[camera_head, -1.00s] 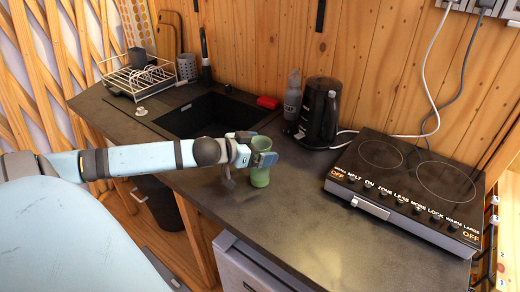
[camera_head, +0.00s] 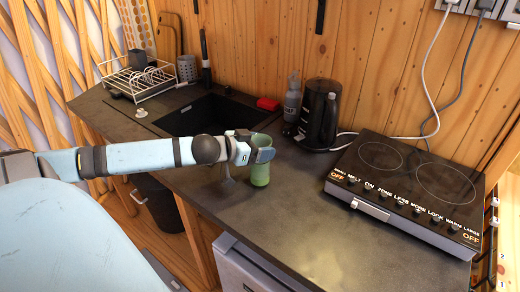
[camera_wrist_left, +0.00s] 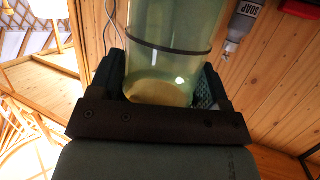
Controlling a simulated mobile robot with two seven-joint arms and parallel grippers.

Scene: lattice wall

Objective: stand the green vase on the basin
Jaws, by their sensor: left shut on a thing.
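The green vase (camera_head: 260,174) stands upright at the worktop, just right of the basin. In the left wrist view the vase (camera_wrist_left: 170,60) is see-through green with a dark band around it, between the two fingers. My left gripper (camera_head: 262,154) is shut on the upper part of the vase. The basin (camera_head: 205,113) is a black sink let into the worktop, behind and left of the vase; my left arm hides part of its front edge. Whether the vase's foot touches the worktop is hard to tell. My right gripper is not in view.
A black hob (camera_head: 408,188) is at the right. A white dish rack (camera_head: 141,78) is at the back left. The worktop's front middle (camera_head: 310,225) is clear.

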